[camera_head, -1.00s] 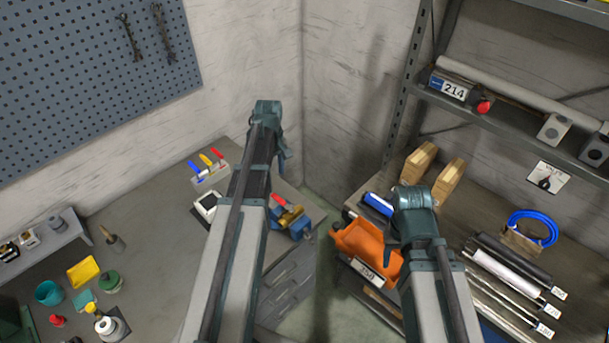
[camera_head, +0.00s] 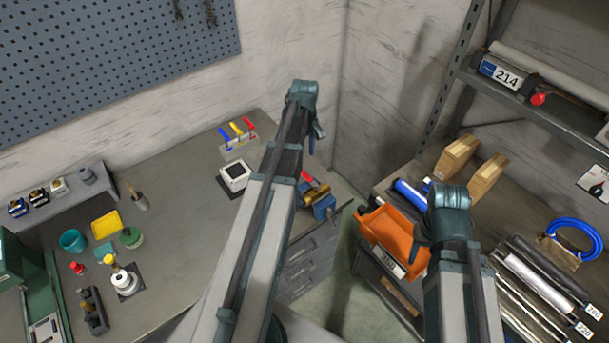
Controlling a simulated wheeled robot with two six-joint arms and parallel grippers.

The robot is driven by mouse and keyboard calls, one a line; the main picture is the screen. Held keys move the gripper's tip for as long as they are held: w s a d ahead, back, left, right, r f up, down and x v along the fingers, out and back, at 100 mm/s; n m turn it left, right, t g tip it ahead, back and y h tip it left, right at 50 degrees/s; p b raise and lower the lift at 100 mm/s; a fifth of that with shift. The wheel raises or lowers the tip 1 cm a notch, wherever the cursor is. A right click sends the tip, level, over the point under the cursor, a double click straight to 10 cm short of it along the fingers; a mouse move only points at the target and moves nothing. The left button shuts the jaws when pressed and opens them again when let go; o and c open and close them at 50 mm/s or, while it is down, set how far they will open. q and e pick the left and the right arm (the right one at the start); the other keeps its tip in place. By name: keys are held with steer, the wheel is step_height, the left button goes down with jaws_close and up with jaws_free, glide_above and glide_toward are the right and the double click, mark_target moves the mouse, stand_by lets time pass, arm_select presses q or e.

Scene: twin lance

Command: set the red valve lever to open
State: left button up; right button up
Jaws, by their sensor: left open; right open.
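A small rack with a blue, a yellow and a red lever (camera_head: 249,125) stands at the back of the left bench. The levers are tilted, the red one at the right end. A second red handle (camera_head: 307,177) sits on a brass part in a blue vise (camera_head: 325,206) at the bench's right edge, partly behind my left arm. I cannot tell any open or shut marks. My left gripper (camera_head: 317,134) is open and empty, right of the lever rack and apart from it in the picture. My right gripper (camera_head: 421,236) is open, above the orange bin.
A white box with a dark top (camera_head: 234,177) stands before the levers. Cups and jars stand at the bench's left. The orange bin (camera_head: 391,236), cartons (camera_head: 457,157) and a blue hose (camera_head: 572,238) are on the right. A metal shelf (camera_head: 540,112) overhangs there.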

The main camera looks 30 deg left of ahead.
mark_target(304, 173)
arm_select(q)
step_height(304, 173, down, 8)
steer(key=b, duration=0.7)
steer(key=shift+f, duration=0.2)
jaws_close()
stand_by(0.9)
